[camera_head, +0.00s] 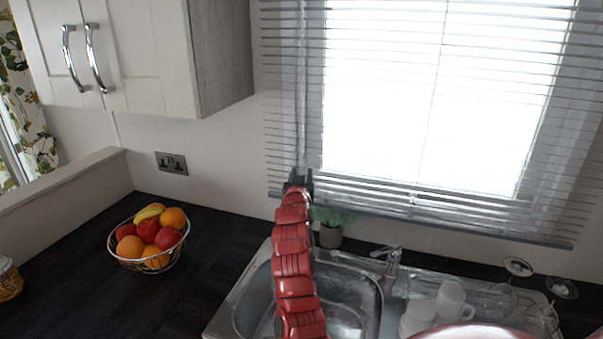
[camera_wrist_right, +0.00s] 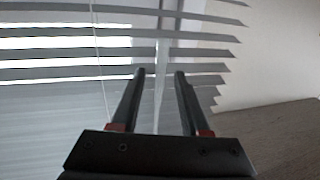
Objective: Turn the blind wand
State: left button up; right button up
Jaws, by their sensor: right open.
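The window blind (camera_head: 292,120) has pale horizontal slats, and its left end hangs in front of my right gripper's reach. A thin pale upright strip (camera_wrist_right: 158,95), which looks like the blind wand, runs between the two fingers in the right wrist view. My right gripper (camera_head: 300,178) is at the blind's lower left, mostly hidden by my red arm in the head view. In the right wrist view the gripper (camera_wrist_right: 160,72) is open, fingers on either side of the strip, with no clear contact. My left gripper is out of view.
A wall cabinet (camera_head: 150,50) hangs left of the blind. Below are a sink (camera_head: 365,300) with a tap (camera_head: 390,260), a small potted plant (camera_head: 331,232), white mugs (camera_head: 452,300) and a fruit bowl (camera_head: 150,262). The dark counter (camera_head: 75,290) is clear around the bowl.

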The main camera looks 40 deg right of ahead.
grip_shut()
dwell(0.3)
